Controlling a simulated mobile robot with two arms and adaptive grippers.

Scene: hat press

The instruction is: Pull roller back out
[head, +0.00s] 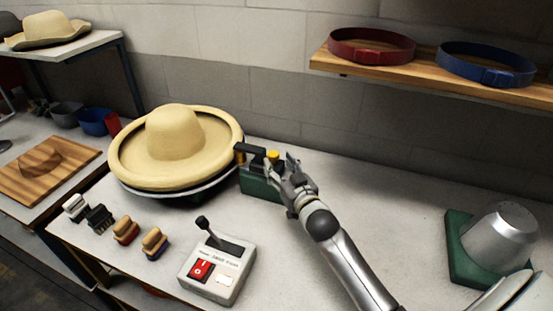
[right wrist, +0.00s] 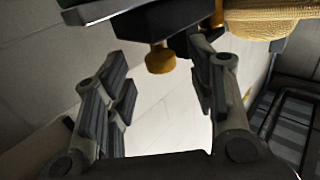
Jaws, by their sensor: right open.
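The roller unit (head: 250,149) is a dark arm with a yellow knob (head: 273,155) on a green base (head: 260,186). Its dark end reaches to the right edge of the straw hat (head: 178,135), which sits brim-out on a round stand. My right gripper (head: 284,164) is beside the knob, to its right. In the right wrist view the yellow knob (right wrist: 160,58) shows between the open fingertips (right wrist: 158,70), with no clear contact visible. The straw hat (right wrist: 262,20) is at the top right there. The roller's contact with the brim is hard to make out. My left gripper is not in view.
A control box (head: 217,268) with a lever and red switch stands at the front. Several brushes (head: 125,230) lie left of it. A metal hat form (head: 500,238) on a green base is at the right. Hat bands (head: 371,47) lie on the shelf above.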

